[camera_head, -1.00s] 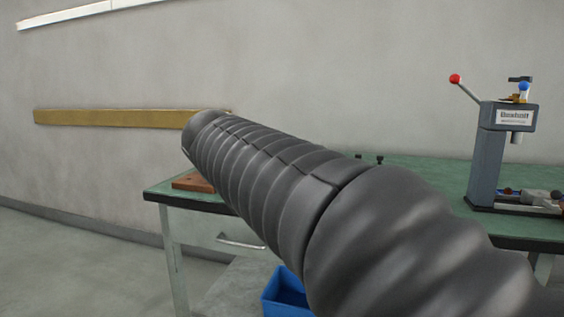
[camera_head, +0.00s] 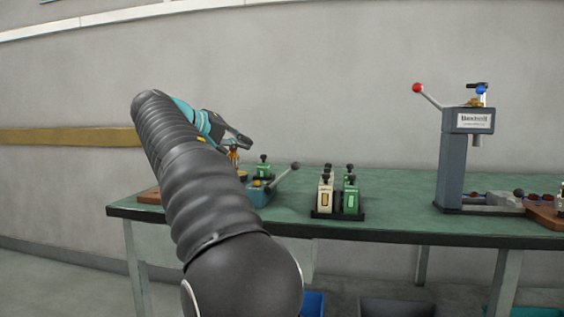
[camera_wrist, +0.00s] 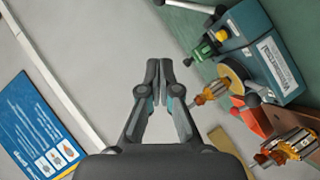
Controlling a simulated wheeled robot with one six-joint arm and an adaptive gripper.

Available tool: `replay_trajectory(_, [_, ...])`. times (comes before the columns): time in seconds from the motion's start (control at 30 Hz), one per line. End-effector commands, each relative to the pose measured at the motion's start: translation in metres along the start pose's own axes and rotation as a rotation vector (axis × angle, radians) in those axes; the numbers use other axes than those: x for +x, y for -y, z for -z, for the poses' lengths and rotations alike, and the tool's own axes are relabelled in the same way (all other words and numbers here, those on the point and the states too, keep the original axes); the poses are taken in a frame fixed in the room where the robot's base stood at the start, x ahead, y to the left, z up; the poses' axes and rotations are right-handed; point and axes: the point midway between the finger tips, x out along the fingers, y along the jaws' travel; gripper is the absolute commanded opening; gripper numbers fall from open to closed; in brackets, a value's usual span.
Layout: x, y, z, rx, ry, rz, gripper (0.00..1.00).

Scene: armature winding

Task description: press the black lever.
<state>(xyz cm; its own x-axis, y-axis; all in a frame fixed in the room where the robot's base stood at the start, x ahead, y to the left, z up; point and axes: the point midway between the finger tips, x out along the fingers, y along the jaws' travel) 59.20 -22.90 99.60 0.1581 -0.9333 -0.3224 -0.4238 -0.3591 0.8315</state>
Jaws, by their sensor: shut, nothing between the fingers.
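A lever with a dark ball end (camera_head: 295,166) rises to the right from a small teal machine (camera_head: 258,196) on the green table, left of centre in the head view. The teal machine also shows at the upper right in the wrist view (camera_wrist: 262,50), tilted, with a white label. A grey lever rod (camera_wrist: 190,5) is cut off at the top edge there. My gripper (camera_wrist: 160,68) is shut and empty, apart from the machine. In the head view it (camera_head: 246,141) is above and left of the lever's ball.
A grey press (camera_head: 453,160) with a red-ball lever stands farther right. A blue poster (camera_wrist: 38,130) hangs on the wall.

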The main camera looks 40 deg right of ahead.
Motion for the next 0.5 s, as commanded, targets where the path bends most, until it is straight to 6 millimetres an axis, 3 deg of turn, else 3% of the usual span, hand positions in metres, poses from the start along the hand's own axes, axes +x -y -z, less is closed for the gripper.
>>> replay_trajectory(0.23, [0.012, 0.001, -0.001, -0.001, 0.001, 0.001, 0.0])
replay_trajectory(0.5, [0.059, 0.001, -0.001, 0.0, 0.004, 0.0, 0.0])
